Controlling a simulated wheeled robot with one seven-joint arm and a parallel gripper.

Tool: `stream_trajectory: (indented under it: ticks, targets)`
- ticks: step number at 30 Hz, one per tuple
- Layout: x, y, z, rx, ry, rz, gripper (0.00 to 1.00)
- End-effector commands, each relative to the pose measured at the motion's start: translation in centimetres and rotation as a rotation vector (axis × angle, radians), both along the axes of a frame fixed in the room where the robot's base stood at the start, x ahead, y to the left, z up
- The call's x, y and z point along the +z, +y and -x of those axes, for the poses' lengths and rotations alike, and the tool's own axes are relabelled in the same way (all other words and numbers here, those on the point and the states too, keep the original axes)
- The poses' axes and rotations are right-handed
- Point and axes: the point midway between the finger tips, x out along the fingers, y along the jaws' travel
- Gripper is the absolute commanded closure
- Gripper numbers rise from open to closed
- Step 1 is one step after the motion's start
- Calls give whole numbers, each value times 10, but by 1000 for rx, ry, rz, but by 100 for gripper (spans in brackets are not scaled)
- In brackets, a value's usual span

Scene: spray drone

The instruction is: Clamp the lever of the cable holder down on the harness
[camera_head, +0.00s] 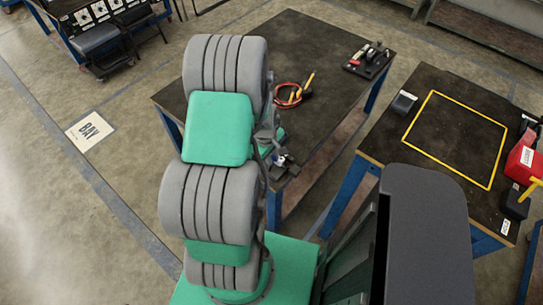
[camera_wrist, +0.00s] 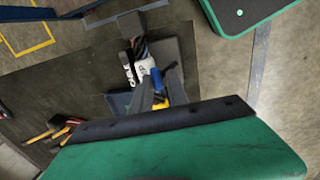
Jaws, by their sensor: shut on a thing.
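In the wrist view, the cable holder is a dark grey block (camera_wrist: 165,50) with a white label. The harness (camera_wrist: 138,45), a bundle of thin cables, lies at its middle. My gripper (camera_wrist: 157,84) is at the near side of the holder, its two grey fingers closed around a blue piece that looks like the lever (camera_wrist: 156,76). Something yellow shows between the fingers, lower down. Whether the lever presses on the harness cannot be told. In the head view, the holder (camera_head: 284,160) is small at the dark table's near edge, partly hidden by my arm.
Another table (camera_head: 455,130) with a yellow square outline and a red box (camera_head: 524,162) stands right.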

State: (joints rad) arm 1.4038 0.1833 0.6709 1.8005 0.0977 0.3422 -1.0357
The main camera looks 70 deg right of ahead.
Motion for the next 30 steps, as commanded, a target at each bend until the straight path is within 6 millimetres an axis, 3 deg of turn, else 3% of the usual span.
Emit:
stream_trajectory:
  ticks: [22,23,30]
  targets:
    - [-4,-9,4,0,-55,-129,100]
    - [-4,-9,4,0,-55,-129,79]
    - [-4,-9,4,0,-54,-128,61]
